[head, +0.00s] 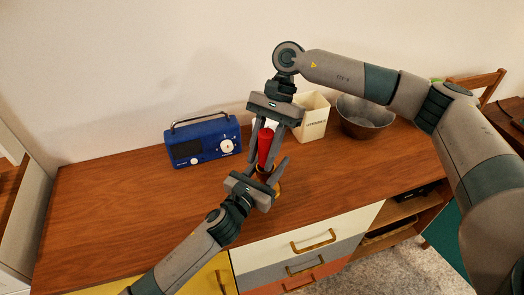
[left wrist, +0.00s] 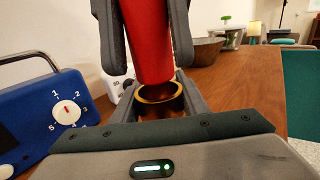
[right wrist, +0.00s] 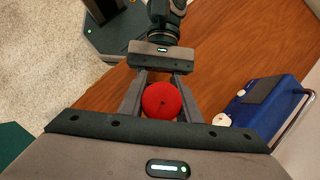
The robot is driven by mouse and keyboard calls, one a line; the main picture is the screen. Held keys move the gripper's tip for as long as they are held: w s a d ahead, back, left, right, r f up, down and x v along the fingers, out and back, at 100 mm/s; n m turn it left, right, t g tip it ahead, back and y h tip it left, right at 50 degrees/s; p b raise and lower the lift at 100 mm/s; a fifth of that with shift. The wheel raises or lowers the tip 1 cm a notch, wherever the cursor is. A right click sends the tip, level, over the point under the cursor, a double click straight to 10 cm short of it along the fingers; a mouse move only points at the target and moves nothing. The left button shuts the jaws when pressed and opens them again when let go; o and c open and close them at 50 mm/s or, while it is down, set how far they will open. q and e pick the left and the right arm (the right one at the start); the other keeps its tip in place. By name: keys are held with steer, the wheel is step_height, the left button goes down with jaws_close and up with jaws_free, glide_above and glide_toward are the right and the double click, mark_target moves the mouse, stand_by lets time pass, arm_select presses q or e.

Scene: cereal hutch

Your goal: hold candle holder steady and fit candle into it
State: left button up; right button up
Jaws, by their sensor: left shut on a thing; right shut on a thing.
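The red candle (head: 265,146) is upright, slightly tilted in the head view, between the fingers of my right gripper (head: 267,138). Its round top with a dark wick (right wrist: 162,100) shows in the right wrist view. The brass-coloured candle holder (left wrist: 160,103) is between the fingers of my left gripper (head: 268,177), low over the wooden top. Both grippers are shut on what they hold. In the left wrist view the candle's lower end (left wrist: 150,72) is at the holder's mouth, overlapping its far rim. I cannot tell whether it is inside. Most of the holder is hidden in the head view.
A blue radio (head: 203,141) stands left of the grippers on the wooden hutch top (head: 110,205). A white canister (head: 313,117) and a grey bowl (head: 365,117) stand behind to the right. Drawers (head: 305,240) are below the front edge. The left of the top is clear.

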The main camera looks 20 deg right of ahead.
arm_select(q)
steer(key=shift+f, duration=0.15)
arm_select(e)
steer(key=shift+f, duration=1.25)
steer(key=shift+f, duration=0.2)
steer(key=o, duration=1.2)
steer(key=v, duration=1.2)
arm_select(q)
steer(key=o, duration=1.4)
